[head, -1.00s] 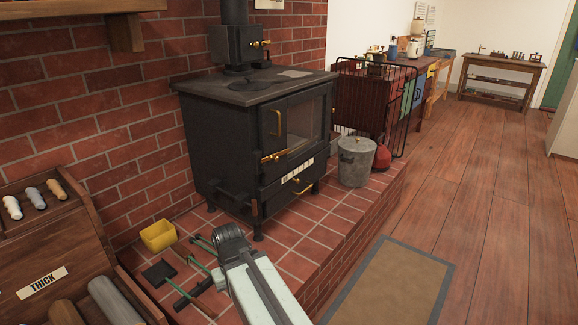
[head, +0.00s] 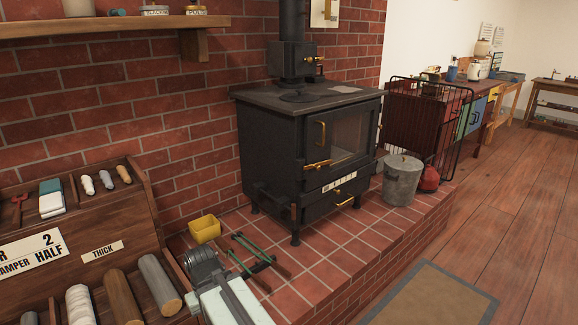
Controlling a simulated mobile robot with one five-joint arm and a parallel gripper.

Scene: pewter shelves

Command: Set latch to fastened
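The black stove (head: 270,150) stands on the brick hearth. Its glazed door (head: 350,137) looks closed against the front, though a small gap cannot be ruled out. A brass latch lever (head: 317,164) lies nearly level at the door's lower left.
A grey lidded bin (head: 402,180) stands right of the stove before a wire guard (head: 455,125). A wooden rack (head: 110,215) fills the left. The floor at right is open.

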